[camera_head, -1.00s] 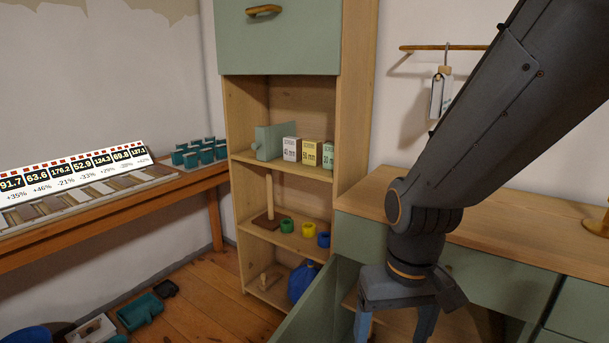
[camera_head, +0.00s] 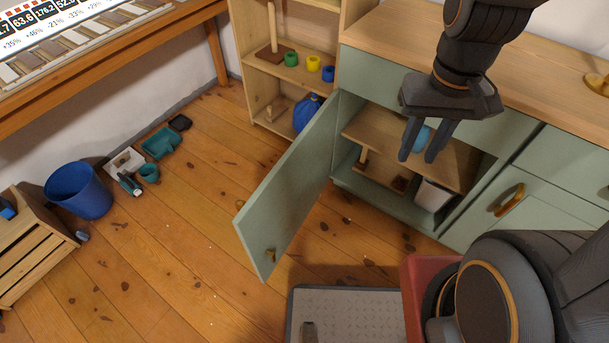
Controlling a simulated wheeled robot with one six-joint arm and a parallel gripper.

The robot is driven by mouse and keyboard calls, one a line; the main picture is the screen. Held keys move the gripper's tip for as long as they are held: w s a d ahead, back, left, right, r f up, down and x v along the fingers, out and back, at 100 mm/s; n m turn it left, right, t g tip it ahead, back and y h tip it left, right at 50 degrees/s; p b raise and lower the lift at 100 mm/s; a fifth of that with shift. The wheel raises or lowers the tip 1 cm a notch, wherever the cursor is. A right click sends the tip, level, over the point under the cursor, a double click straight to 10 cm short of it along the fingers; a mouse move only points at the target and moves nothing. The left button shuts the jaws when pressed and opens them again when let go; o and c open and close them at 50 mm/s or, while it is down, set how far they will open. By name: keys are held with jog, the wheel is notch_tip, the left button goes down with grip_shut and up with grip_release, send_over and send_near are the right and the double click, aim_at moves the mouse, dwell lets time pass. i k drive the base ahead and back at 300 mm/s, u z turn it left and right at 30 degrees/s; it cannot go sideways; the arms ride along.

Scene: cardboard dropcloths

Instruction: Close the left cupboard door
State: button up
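The left cupboard door (camera_head: 290,185) is a pale green panel standing wide open, swung out over the floor, hinged at its right edge on the cabinet. Its small knob (camera_head: 270,255) shows near the bottom of the free edge. The open cupboard (camera_head: 385,210) shows a wooden shelf, a blue round item (camera_head: 422,138) and a white bin (camera_head: 433,196) inside. My gripper (camera_head: 420,158) points down in front of the cupboard opening, to the right of the door and apart from it. Its two fingers have a gap between them and hold nothing that I can see.
The right cupboard door (camera_head: 530,212) is shut, with a wooden handle. A wooden counter (camera_head: 510,65) runs above. A blue bucket (camera_head: 78,190), a wooden crate (camera_head: 30,245) and teal trays (camera_head: 160,143) stand at left. Floor left of the door is clear.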

aim_at(272, 218)
jog(key=z, duration=2.85)
jog(key=k, duration=2.25)
jog(key=u, duration=1.8)
